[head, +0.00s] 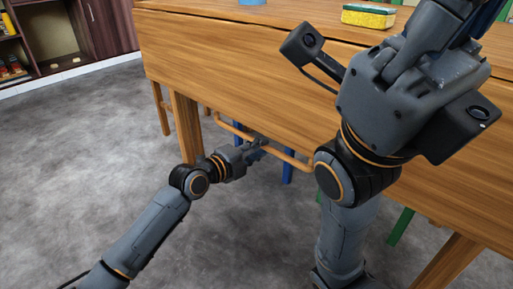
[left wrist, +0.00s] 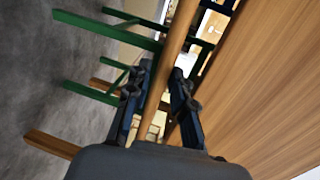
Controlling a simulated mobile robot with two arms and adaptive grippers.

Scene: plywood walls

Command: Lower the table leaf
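The wooden table leaf (head: 240,75) is the broad front panel of the table, joined to the tabletop along a seam. I cannot tell its exact tilt. A thin wooden bar (head: 288,158) runs along below its near edge. My left gripper (head: 262,144) is at this bar. In the left wrist view the bar (left wrist: 166,72) passes between the two fingers of the left gripper (left wrist: 162,75), with slight gaps showing beside it. The leaf's wood (left wrist: 255,80) fills the right of that view. My right arm's hand stands large in front of the leaf; its fingers are not clearly visible.
A yellow-green sponge (head: 368,16) and part of a blue object (head: 252,2) are on the tabletop. A dark shelf (head: 50,35) is at upper left. Grey floor on the left is clear.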

